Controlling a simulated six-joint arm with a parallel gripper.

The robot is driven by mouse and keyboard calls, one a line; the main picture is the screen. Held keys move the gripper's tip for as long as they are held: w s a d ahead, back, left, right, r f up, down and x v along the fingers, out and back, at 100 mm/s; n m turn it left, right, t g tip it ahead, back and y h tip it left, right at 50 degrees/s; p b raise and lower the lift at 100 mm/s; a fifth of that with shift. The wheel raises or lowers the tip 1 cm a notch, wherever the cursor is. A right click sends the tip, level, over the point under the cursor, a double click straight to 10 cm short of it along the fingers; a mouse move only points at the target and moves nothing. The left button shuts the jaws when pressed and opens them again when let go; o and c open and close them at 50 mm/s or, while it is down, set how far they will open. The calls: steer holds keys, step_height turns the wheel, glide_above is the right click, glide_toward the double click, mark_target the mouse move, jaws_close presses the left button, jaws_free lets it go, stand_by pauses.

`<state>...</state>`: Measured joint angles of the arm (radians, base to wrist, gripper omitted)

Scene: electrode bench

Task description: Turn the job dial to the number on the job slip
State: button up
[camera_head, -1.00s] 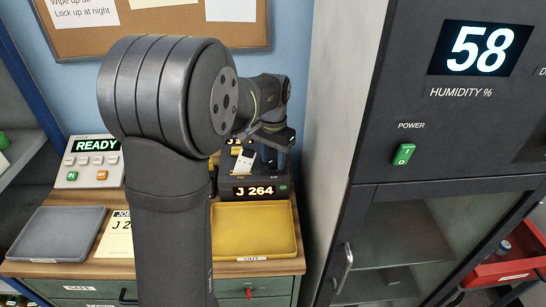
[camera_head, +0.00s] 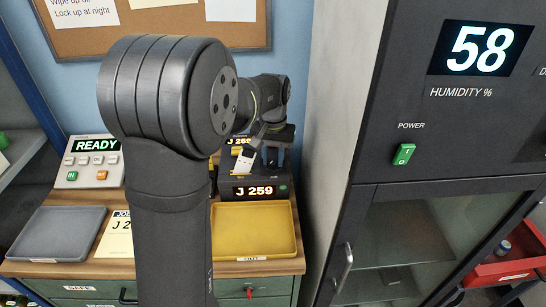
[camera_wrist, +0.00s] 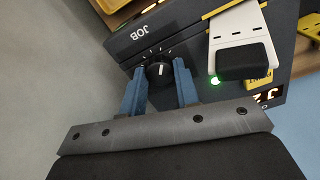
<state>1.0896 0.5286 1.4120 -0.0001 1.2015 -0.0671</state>
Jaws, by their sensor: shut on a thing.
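The job dial (camera_wrist: 159,71) is a black knob with a white pointer line, beside the word JOB in the wrist view. My gripper (camera_wrist: 158,78) is shut on it, one blue finger on each side. In the head view my gripper (camera_head: 272,150) is over the dark job unit (camera_head: 284,187), and the dial is hidden there. The unit's display (camera_head: 261,191) reads J 259. The job slip (camera_head: 119,243) lies on the bench; it shows "J 2" and my arm hides the rest of its number.
A yellow OUT tray (camera_head: 254,230) lies in front of the unit and a grey tray (camera_head: 58,232) at the left. A panel (camera_head: 92,162) reads READY. A white piece with a black block (camera_wrist: 243,55) is close to the dial. A tall cabinet (camera_head: 425,150) stands at the right.

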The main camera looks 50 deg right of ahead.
steer(key=n, duration=1.4)
steer(key=shift+n, duration=0.4)
steer(key=n, duration=0.5)
steer(key=shift+r, duration=0.1)
steer(key=n, duration=0.5)
steer(key=shift+n, duration=0.3)
steer(key=o, duration=1)
steer(key=shift+c, duration=0.2)
